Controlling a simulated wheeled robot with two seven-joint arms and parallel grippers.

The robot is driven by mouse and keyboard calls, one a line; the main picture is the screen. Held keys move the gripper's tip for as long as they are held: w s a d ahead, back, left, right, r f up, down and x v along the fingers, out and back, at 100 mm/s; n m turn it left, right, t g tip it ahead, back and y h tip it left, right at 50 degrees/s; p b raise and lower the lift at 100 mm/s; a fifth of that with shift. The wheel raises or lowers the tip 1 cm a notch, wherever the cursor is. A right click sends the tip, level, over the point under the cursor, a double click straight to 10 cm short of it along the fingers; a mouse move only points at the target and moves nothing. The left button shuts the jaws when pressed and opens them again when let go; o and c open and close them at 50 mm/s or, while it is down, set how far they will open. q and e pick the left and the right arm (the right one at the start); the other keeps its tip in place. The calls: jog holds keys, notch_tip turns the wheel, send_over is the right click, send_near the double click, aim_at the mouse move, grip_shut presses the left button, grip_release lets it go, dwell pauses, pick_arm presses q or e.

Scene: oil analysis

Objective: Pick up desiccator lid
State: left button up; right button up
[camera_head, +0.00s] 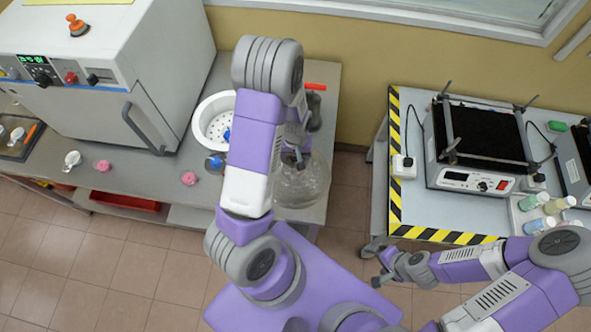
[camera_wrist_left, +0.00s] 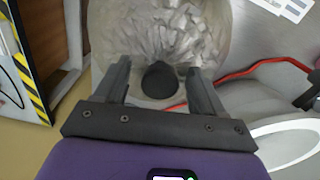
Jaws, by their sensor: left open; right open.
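The desiccator lid (camera_head: 305,188) is a clear glass dome on the grey bench, partly hidden by my left arm. In the left wrist view the lid (camera_wrist_left: 165,35) shows with its dark round knob (camera_wrist_left: 160,80). My left gripper (camera_head: 298,160) is over the lid. In the left wrist view it (camera_wrist_left: 158,72) is open, with one finger on each side of the knob; I cannot tell whether they touch it. My right gripper (camera_head: 378,282) is open and empty, low beside the right table.
A white bowl-like desiccator base with a perforated plate (camera_head: 214,124) stands left of my left arm. A white oven (camera_head: 110,80) fills the back left. Pink items (camera_head: 189,178) lie on the bench. The right table holds a black-topped instrument (camera_head: 485,135) and bottles (camera_head: 540,225).

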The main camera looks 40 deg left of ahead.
pick_arm(q)
grip_shut()
dwell(0.3)
dwell(1.1)
